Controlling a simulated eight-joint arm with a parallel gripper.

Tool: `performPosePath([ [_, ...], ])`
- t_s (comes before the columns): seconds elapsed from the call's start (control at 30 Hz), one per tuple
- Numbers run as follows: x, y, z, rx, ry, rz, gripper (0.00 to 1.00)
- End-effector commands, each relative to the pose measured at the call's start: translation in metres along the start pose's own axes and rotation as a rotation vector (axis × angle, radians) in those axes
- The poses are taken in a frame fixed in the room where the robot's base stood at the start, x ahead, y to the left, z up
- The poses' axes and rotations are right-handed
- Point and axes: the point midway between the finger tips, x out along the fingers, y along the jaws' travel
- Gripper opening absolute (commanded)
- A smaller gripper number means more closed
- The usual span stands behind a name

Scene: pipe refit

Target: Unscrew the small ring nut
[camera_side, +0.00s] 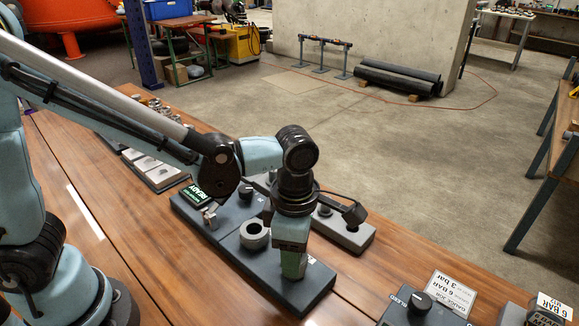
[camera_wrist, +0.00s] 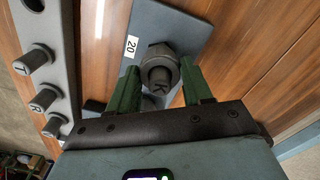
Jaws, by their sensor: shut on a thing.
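The small ring nut (camera_wrist: 150,52) is a dark grey ring around a round stub marked K (camera_wrist: 159,77), next to a label reading 20 in the wrist view. My gripper (camera_wrist: 160,72) has its two green fingers on either side of the nut and is shut on it. In the side view my gripper (camera_side: 292,272) points down at the near right end of the dark fixture block (camera_side: 240,262). The nut is hidden behind the fingers there. A lighter grey ring (camera_side: 254,235) sits on the same block, left of my gripper.
A grey block with a black knob and handle (camera_side: 352,226) stands close behind my gripper. A READY display (camera_side: 197,194) is at the left end of the fixture. A box with a knob (camera_side: 419,303) and gauge cards is at front right. Bare wooden table lies in front.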

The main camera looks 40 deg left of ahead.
Motion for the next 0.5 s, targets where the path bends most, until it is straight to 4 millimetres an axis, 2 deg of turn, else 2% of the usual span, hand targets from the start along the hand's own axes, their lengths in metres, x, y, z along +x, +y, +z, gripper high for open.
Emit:
performPosePath([
  [0.5, -0.0091, -0.0001, -0.0002, 0.0, 0.0, 0.0, 0.13],
])
